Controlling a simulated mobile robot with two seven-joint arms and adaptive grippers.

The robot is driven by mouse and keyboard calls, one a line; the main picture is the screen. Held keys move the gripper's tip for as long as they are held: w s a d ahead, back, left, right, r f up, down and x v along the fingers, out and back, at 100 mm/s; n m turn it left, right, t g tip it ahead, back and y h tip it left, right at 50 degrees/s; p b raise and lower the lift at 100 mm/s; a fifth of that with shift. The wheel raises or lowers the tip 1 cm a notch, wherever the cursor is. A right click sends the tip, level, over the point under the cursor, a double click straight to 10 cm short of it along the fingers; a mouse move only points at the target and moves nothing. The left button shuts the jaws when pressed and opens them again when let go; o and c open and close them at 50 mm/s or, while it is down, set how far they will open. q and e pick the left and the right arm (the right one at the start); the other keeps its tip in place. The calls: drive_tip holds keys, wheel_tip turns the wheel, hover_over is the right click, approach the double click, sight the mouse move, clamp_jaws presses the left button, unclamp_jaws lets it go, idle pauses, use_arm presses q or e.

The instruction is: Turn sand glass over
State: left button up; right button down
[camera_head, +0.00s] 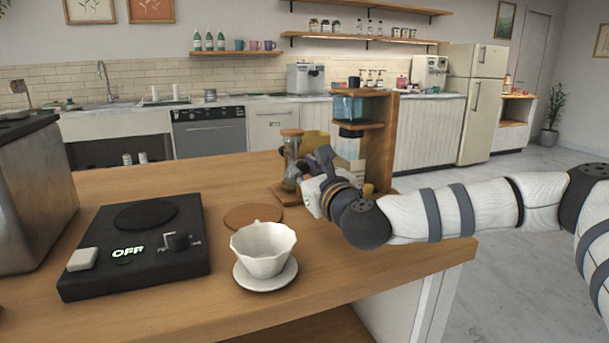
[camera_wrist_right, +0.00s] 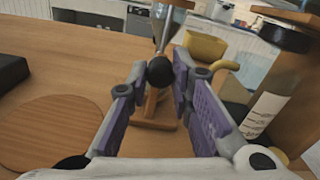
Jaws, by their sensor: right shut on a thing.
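The sand glass (camera_head: 291,152) stands upright in a wooden frame near the far right part of the wooden counter. It also shows in the right wrist view (camera_wrist_right: 170,22), with a dark round knob (camera_wrist_right: 160,72) at its middle and a wooden base below. My right gripper (camera_wrist_right: 155,78) is shut on this knob, with a purple-padded finger on either side. In the head view my right gripper (camera_head: 308,170) reaches the sand glass from the right and hides part of it. My left gripper is out of view.
A wooden shelf stand (camera_head: 378,140) with a bottle (camera_wrist_right: 268,105) is close on the right. A yellow vessel (camera_wrist_right: 206,47) stands behind. A round wooden coaster (camera_head: 253,216), a white cup (camera_head: 263,250) on a saucer (camera_head: 266,282) and a black hot plate (camera_head: 140,245) are nearer.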

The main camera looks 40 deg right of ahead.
drive_tip(key=shift+d, duration=0.1)
idle(0.4)
drive_tip(key=c, duration=1.7)
unclamp_jaws()
drive_tip(key=shift+o, duration=1.3)
